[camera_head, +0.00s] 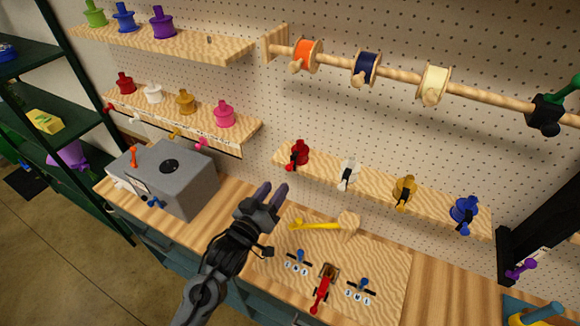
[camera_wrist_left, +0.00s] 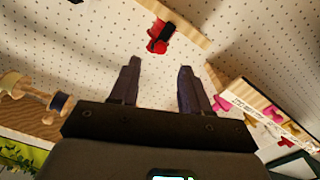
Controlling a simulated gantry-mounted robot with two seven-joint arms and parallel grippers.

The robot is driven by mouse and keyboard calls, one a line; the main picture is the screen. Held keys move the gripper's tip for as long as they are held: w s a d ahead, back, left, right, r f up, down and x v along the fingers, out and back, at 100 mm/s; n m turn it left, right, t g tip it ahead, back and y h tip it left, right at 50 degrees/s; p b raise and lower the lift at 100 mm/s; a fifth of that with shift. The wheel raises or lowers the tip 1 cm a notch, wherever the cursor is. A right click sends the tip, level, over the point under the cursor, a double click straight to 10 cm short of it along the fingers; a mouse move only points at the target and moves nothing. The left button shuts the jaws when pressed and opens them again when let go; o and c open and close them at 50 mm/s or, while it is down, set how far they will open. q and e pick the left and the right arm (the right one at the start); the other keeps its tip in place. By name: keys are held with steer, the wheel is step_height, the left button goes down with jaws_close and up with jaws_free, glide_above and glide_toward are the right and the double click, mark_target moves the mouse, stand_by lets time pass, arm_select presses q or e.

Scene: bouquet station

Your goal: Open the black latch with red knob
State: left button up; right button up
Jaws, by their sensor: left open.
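The black latch with red knob (camera_head: 299,152) is at the left end of the small wooden shelf on the pegboard. In the left wrist view, the red and black latch (camera_wrist_left: 160,38) shows beyond the fingertips, roughly between them. I cannot tell the latch's exact position. My left gripper (camera_head: 271,192) is open and empty, below and a little left of the latch, apart from it. Both its fingers (camera_wrist_left: 160,75) show in the left wrist view with nothing between them. My right gripper is not in view.
White (camera_head: 347,174), yellow (camera_head: 405,191) and blue (camera_head: 465,213) latches sit further right on the same shelf. A grey box (camera_head: 182,185) stands on the bench at left. A yellow-handled mallet (camera_head: 325,224) and a red lever (camera_head: 321,292) are below, right of my left arm.

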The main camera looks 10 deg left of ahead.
mark_target(288, 169)
arm_select(q)
steer(key=p+x, duration=0.1)
steer(key=x, duration=0.7)
steer(key=shift+w+d+r, duration=0.1)
steer(key=shift+w+d, duration=0.05)
steer(key=shift+w, duration=0.15)
steer(key=shift+x, duration=0.85)
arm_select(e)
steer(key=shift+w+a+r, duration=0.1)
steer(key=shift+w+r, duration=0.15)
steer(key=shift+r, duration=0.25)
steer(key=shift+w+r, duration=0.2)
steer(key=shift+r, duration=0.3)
